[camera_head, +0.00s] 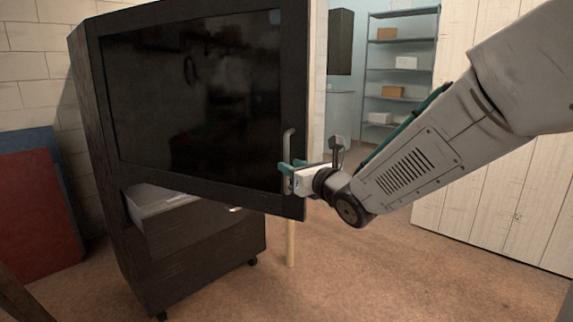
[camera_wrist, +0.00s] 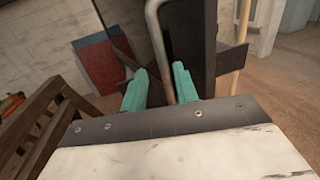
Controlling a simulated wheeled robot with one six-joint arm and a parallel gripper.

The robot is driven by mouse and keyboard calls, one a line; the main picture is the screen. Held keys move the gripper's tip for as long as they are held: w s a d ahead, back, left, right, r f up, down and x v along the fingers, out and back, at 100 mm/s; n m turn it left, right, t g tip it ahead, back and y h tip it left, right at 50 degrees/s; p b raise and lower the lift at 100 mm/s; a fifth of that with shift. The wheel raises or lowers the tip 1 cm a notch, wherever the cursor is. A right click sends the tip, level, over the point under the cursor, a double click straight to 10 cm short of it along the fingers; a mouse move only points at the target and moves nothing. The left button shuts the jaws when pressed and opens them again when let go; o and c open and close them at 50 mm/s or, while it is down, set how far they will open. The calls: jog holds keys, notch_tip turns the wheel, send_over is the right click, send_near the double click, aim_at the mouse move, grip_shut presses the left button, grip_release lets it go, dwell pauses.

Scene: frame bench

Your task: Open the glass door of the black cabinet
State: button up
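The black cabinet (camera_head: 200,245) stands at the left in the head view. Its glass door (camera_head: 200,90) has a dark frame and a dark pane. The door's right edge juts out past the cabinet body, so the door appears partly open. A grey vertical bar handle (camera_head: 288,150) sits near that edge. My gripper (camera_head: 290,168) is at the lower part of the handle. In the wrist view the handle (camera_wrist: 156,30) runs between my two teal fingers (camera_wrist: 160,85), with a visible gap on each side. The fingers look open around it. Contact cannot be told.
A red panel (camera_head: 38,215) leans at the left wall. A wooden pole (camera_head: 290,242) stands behind the door's edge. A shelf unit (camera_head: 400,70) with boxes is at the back. White planks (camera_head: 490,200) line the right. The floor (camera_head: 360,270) in front is clear.

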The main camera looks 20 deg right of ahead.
jog(key=shift+v, duration=2)
jog(key=shift+c, duration=0.3)
